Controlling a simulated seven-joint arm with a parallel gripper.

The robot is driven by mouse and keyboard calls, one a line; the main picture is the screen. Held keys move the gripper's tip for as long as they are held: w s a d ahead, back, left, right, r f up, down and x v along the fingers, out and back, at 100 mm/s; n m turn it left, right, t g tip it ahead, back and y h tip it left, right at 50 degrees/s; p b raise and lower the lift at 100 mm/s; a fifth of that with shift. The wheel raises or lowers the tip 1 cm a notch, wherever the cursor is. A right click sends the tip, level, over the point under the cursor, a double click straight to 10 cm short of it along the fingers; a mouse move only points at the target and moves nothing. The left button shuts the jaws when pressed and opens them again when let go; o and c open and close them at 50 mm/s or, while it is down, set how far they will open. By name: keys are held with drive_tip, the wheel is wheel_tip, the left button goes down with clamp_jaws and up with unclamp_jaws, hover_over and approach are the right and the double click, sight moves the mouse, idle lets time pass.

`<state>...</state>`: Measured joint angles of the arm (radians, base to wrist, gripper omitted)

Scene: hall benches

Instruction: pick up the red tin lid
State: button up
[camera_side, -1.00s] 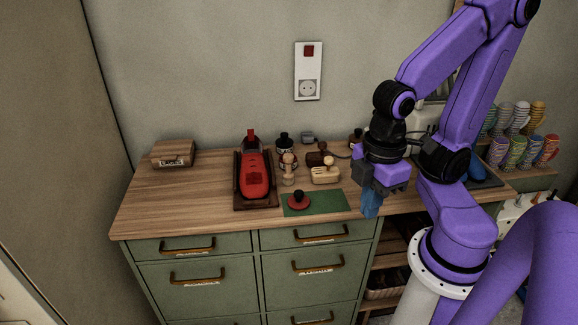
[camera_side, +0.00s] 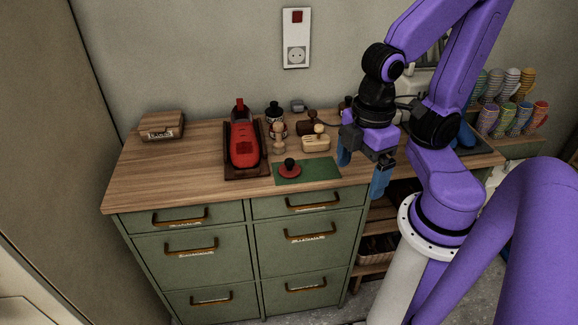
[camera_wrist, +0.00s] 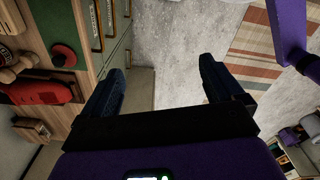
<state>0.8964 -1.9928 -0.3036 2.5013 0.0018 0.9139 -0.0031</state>
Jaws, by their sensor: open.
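The red tin lid (camera_side: 290,172), a flat red disc with a dark knob on top, lies on the green mat (camera_side: 322,171) on the wooden worktop. In the wrist view the lid (camera_wrist: 63,58) shows at the upper left, on the green mat (camera_wrist: 66,22). My gripper (camera_side: 362,176) is open and empty, with blue fingers pointing down, right of the mat near the worktop's front right. In the wrist view my gripper (camera_wrist: 163,80) has its fingers wide apart over the floor, with the lid outside them to the left.
A red stapler-like object on a dark base (camera_side: 243,150) stands left of the mat. Wooden-handled stamps (camera_side: 316,139) and a dark bottle (camera_side: 274,112) stand behind it. A wooden box (camera_side: 161,126) is at the back left. Striped cups (camera_side: 519,118) stand at the right.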

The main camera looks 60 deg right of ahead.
drive_tip(key=w+d+r, duration=0.1)
drive_tip(key=w, duration=1.2)
drive_tip(key=n, duration=0.2)
hover_over(289, 161)
wheel_tip(289, 161, down, 12)
drive_tip(key=shift+s+a+r, duration=0.1)
drive_tip(key=shift+s+r, duration=0.05)
drive_tip(key=shift+r, duration=0.1)
drive_tip(key=shift+w+f, duration=0.2)
drive_tip(key=shift+f, duration=2.65)
drive_tip(key=c, duration=1.1)
